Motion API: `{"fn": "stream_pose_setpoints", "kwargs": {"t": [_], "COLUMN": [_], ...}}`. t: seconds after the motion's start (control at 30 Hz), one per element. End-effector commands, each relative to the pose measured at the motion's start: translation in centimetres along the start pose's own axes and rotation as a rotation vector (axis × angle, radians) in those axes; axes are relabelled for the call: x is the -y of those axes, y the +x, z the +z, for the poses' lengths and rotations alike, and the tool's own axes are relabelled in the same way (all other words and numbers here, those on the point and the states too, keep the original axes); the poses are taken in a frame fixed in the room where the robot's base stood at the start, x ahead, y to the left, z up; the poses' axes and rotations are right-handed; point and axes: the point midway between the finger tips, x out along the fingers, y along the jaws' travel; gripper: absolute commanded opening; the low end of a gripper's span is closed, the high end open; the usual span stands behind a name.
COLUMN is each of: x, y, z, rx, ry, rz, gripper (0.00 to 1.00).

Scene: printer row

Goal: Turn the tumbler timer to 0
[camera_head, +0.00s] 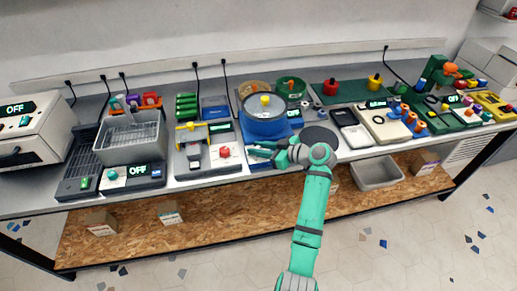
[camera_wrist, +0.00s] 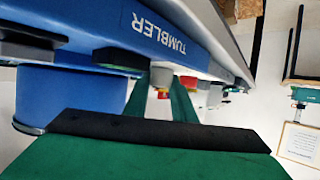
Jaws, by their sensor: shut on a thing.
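The tumbler (camera_head: 266,126) is a blue machine with a round drum and a yellow knob on its lid, at the middle of the bench. Its green-lit display (camera_head: 295,113) is too small to read. In the wrist view its blue body (camera_wrist: 110,30) fills the upper left, with the word TUMBLER upside down. My gripper (camera_head: 252,147) is at the tumbler's front edge. In the wrist view its green fingers (camera_wrist: 162,76) reach to controls on the front and are shut on what seems to be the timer knob. The knob is mostly hidden, and its setting cannot be read.
Left of the tumbler stands a grey device with a red button (camera_head: 224,151). A grey basket (camera_head: 130,138) stands further left. A grey bin (camera_head: 377,174) is on the lower shelf. Open floor lies in front.

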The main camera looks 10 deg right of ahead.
Motion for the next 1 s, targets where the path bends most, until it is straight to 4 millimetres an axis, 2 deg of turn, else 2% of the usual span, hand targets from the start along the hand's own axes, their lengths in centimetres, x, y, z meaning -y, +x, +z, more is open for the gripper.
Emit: {"fn": "stream_pose_setpoints", "kwargs": {"t": [0.27, 0.3, 0.37, 1.0], "x": [0.01, 0.02, 0.03, 0.21], "y": [-0.17, -0.17, -0.17, 0.24], "z": [0.33, 0.35, 0.34, -0.21], "rx": [0.004, 0.004, 0.004, -0.001], "ry": [0.005, 0.005, 0.005, 0.003], "rz": [-0.001, -0.001, -0.001, 0.011], "gripper": [0.01, 0.28, 0.42, 0.42]}}
